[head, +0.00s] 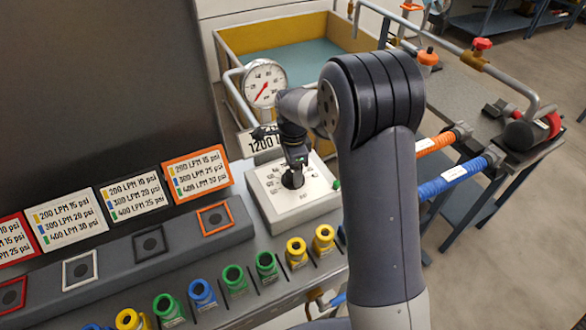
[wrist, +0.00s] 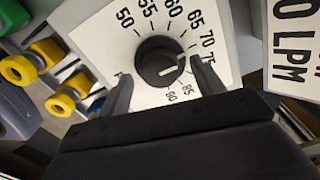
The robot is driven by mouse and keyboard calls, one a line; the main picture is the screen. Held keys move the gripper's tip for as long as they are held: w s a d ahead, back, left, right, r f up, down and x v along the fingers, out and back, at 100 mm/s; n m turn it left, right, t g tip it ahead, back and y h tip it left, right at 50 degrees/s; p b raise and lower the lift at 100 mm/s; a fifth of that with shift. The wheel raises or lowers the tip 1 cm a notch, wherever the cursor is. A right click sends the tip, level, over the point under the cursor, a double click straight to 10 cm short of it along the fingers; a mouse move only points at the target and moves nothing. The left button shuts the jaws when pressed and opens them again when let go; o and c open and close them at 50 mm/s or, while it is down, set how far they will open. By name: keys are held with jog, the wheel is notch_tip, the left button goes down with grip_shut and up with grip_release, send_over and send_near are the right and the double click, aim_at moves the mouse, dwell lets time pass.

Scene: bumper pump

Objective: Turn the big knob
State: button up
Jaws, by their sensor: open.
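The big knob is a round black dial on a white box with a printed scale. In the wrist view the knob (wrist: 156,63) is near the top centre, with a white mark on its right side, roughly towards the 75. My gripper (wrist: 160,69) is open, one finger to the left of the knob and one to the right. Gaps seem to show between the fingers and the knob; contact is not clear. In the head view my gripper (head: 295,158) is over the white box (head: 322,202), and the knob (head: 292,181) is just below it, partly covered.
A pressure gauge (head: 264,83) and a "1200 LPM" sign (head: 256,142) stand behind the box. Several coloured couplings, such as a yellow one (head: 297,251), line the front. A grey ledge (head: 180,237) with framed sockets is to the left. An orange pipe (head: 437,144) is to the right.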

notch_tip(320, 180, up, 10)
jog(key=shift+r+b, duration=0.15)
jog(key=shift+b, duration=0.15)
notch_tip(320, 180, down, 11)
jog(key=shift+r+p, duration=0.1)
jog(key=shift+p, duration=0.3)
dwell(0.4)
dwell(0.4)
